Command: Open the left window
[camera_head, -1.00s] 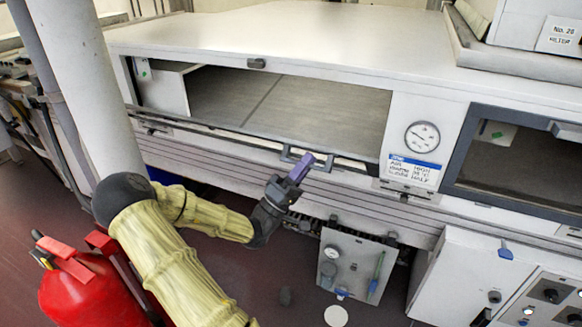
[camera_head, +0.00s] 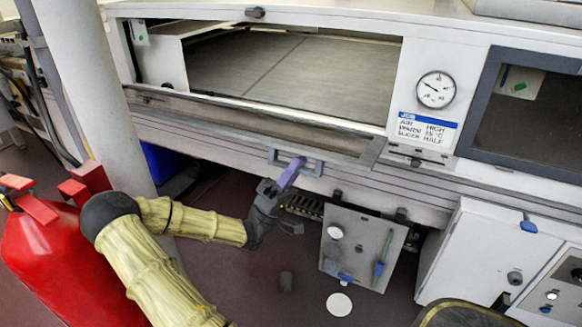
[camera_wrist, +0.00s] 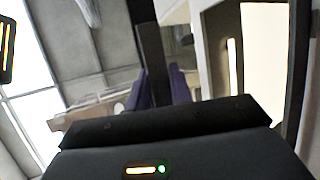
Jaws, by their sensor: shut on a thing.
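The left window (camera_head: 374,153) is a grey-framed flap hinged along the lower edge of the left opening. It is swung outward and down, and the opening above it shows the tunnel floor (camera_head: 300,68). Its handle (camera_head: 318,168) is a grey loop on the flap's front edge. My gripper (camera_head: 291,170), with purple fingers, is shut on this handle from below. In the wrist view the purple fingers (camera_wrist: 160,88) stand beside a dark upright bar; the exact grip there is hard to tell.
The right window (camera_head: 535,115) is closed in its dark frame. A gauge (camera_head: 436,89) and a label sit between the windows. A white pillar (camera_head: 85,90) and a red extinguisher (camera_head: 50,255) stand at the left. A grey control box (camera_head: 360,245) hangs below my gripper.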

